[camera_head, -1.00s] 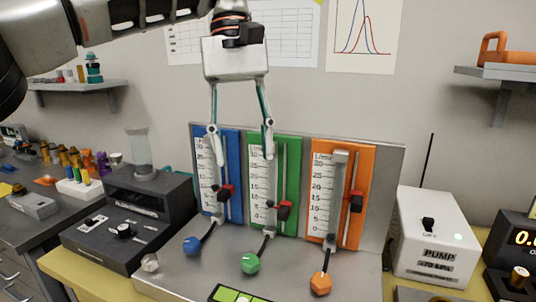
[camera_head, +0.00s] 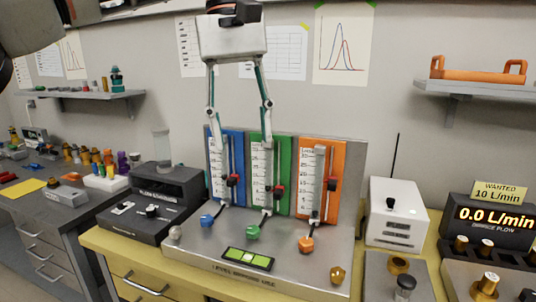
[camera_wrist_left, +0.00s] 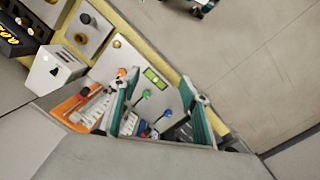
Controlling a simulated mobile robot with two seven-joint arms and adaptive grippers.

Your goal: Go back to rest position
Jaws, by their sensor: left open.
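My left gripper (camera_head: 241,143) hangs from the top of the head view with its two fingers wide apart and nothing between them. It is in front of the flow panel's blue (camera_head: 233,170) and green (camera_head: 279,174) gauges; whether it touches them I cannot tell. Blue (camera_head: 207,221), green (camera_head: 252,232) and orange (camera_head: 306,245) knobs sit on the metal base below. My right gripper is not in view.
The pump box (camera_head: 397,212) and the flow display (camera_head: 490,222), reading 0.0 L/min, stand at the right. A dark instrument (camera_head: 150,212) stands left of the panel. A shelf (camera_head: 90,94) and another shelf (camera_head: 470,89) project from the wall.

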